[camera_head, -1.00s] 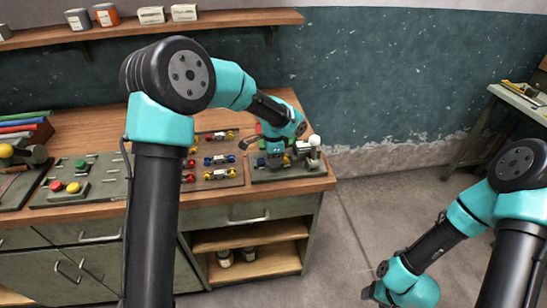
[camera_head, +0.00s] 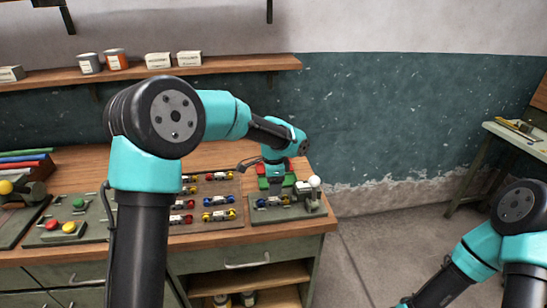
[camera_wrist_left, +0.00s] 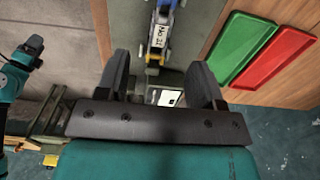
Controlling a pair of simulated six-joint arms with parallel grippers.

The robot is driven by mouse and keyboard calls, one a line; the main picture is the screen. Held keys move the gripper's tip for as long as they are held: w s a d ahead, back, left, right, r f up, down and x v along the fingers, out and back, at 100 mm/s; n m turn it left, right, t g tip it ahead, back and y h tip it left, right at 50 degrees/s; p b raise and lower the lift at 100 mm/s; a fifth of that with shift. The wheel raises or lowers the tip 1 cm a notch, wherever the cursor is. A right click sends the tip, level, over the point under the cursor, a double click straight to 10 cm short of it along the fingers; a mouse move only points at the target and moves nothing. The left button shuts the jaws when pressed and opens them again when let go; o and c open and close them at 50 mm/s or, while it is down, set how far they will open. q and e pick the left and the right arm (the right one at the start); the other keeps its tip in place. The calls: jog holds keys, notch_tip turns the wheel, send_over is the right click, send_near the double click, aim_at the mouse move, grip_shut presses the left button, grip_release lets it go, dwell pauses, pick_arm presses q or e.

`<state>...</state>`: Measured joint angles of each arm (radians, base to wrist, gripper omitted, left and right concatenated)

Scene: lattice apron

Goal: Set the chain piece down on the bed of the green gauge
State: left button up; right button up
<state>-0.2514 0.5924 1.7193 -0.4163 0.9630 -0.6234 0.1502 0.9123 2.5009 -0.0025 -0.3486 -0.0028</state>
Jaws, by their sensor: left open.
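The chain piece (camera_head: 271,202), with blue and yellow ends, lies on the bed of the green gauge (camera_head: 290,214) at the bench's right end. In the left wrist view a piece (camera_wrist_left: 161,35) with blue and yellow parts and a "No. 21" label lies beyond the fingers, on the gauge (camera_wrist_left: 187,38). My left gripper (camera_head: 274,187) is above the gauge. In the wrist view its fingers (camera_wrist_left: 161,88) are wide apart with nothing between them, clear of the piece. My right gripper is below the head view's edge.
A green tray (camera_wrist_left: 240,45) and a red tray (camera_wrist_left: 275,58) lie beside the gauge. A white-knobbed lever (camera_head: 314,183) stands at the gauge's right. A board (camera_head: 233,221) with several coloured chain pieces lies to its left. Button panel (camera_head: 45,237) is farther left.

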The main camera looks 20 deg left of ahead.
pick_arm(q)
notch_tip(320, 180, up, 10)
jog(key=shift+r, duration=0.25)
dwell(0.3)
